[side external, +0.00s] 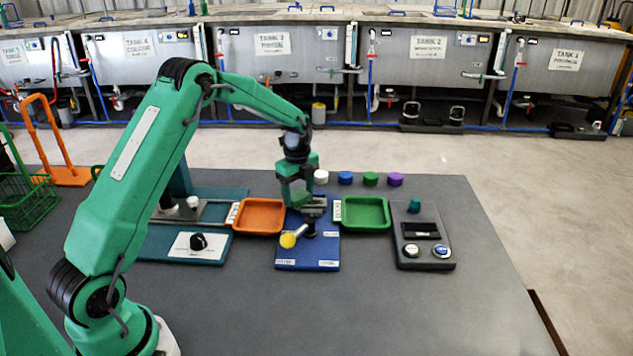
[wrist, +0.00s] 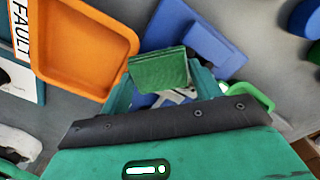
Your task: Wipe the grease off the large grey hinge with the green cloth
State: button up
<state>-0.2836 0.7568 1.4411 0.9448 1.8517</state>
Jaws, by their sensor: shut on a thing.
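My gripper (side external: 300,200) points down over the back of the blue board (side external: 308,264). In the wrist view a folded green cloth (wrist: 158,70) sits between its two teal fingers, and the gripper is shut on it. Grey and white parts (wrist: 178,97) show just beyond the cloth, partly hidden by it and the fingers. I cannot make out the large grey hinge for certain. I cannot tell whether the cloth touches anything below, and no grease can be made out.
The board carries a dark post and a yellow-ended lever (side external: 288,240). An orange tray (side external: 259,231) is on its left and a green tray (side external: 366,228) on its right. Several coloured caps (side external: 370,179) stand behind. A grey control box (side external: 424,258) is farther right. The front table is clear.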

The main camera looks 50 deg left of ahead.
jog(key=shift+w+d, duration=2.75)
jog(key=shift+d, duration=0.1)
jog(key=shift+s+a, duration=3)
jog(key=shift+a, duration=0.05)
jog(key=shift+w+d+r, duration=0.1)
jog(key=shift+r, duration=3.95)
